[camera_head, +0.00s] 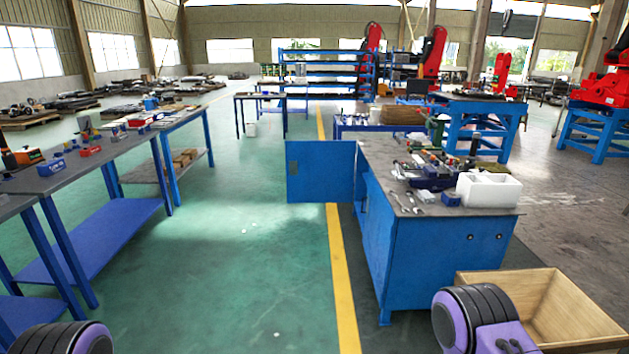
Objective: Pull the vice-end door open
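The blue cabinet bench (430,250) stands right of centre with a grey top. A green vice (437,130) sits near the far end of its top. At that end a flat blue door (320,172) stands swung out to the left from the bench's left side, facing me. The opening behind the door is mostly hidden. Neither of my grippers is in view; only purple and black parts of my arms show at the bottom corners, well apart from the door.
An open wooden crate (545,300) stands at the bench's near right. White bins (489,190) and tools lie on the bench top. Blue-legged tables (90,165) line the left. The green floor (235,250) between them is clear, with a yellow line (342,280) beside the bench.

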